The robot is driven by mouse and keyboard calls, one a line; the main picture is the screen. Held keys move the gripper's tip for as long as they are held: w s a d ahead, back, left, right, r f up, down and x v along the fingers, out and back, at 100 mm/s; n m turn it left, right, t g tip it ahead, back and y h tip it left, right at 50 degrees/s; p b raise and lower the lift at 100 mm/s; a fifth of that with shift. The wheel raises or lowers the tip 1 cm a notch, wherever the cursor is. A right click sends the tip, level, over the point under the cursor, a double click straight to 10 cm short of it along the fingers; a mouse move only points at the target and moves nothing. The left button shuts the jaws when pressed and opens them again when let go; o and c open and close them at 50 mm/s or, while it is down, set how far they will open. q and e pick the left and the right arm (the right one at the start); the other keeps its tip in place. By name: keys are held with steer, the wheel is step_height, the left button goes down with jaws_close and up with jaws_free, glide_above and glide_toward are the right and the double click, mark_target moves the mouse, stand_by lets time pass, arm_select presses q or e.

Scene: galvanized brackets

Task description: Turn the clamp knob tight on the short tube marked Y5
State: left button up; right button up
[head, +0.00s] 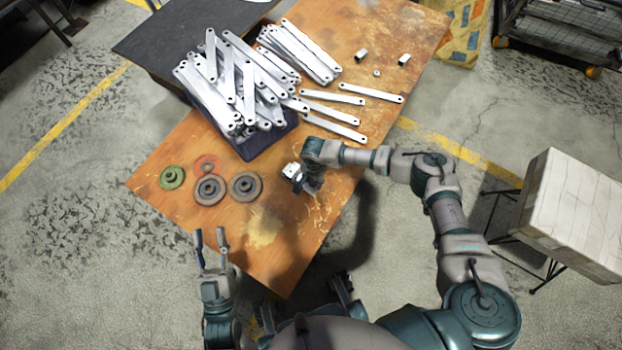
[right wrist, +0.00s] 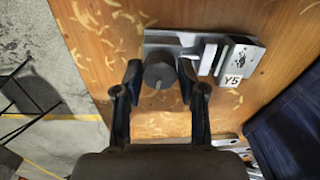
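In the right wrist view a grey metal clamp fixture (right wrist: 163,42) lies on the wooden table. At its right end is a short square tube (right wrist: 243,57) with a white label (right wrist: 234,80) reading Y5. A dark round clamp knob (right wrist: 159,71) faces the camera. My right gripper (right wrist: 158,74) has one finger on each side of the knob, with narrow gaps; it looks open around it. In the head view the fixture (head: 292,171) is small and partly hidden by my right gripper (head: 311,190).
A dark blue bin (head: 262,145) heaped with metal links (head: 235,85) stands behind the fixture. Loose links (head: 335,97) and small tubes (head: 361,55) lie further back. Round discs (head: 245,187) lie to the left. The table's near corner is clear.

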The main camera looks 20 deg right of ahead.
steer(key=c, duration=0.5)
steer(key=shift+r+m, duration=0.1)
steer(key=shift+m, duration=0.3)
steer(key=m+p, duration=0.2)
steer(key=m, duration=0.1)
steer(key=m+p, duration=0.2)
steer(key=m, duration=0.2)
steer(key=shift+r+m, duration=0.2)
steer(key=shift+m, duration=0.1)
steer(key=m+p, duration=0.3)
steer(key=m, duration=0.4)
steer(key=o, duration=1)
steer(key=shift+f+m, duration=0.3)
arm_select(q)
steer(key=s+a+f+g+y, duration=0.1)
steer(key=s+f+g, duration=0.1)
steer(key=f+g, duration=0.4)
steer(key=s+a+f+g+y, duration=0.2)
steer(key=s+f+g, duration=0.1)
steer(key=f+g, duration=0.3)
step_height(320, 180, down, 3)
steer(key=shift+a+r+g+b, duration=0.2)
steer(key=shift+g+b, duration=0.1)
arm_select(e)
steer(key=shift+f, duration=0.1)
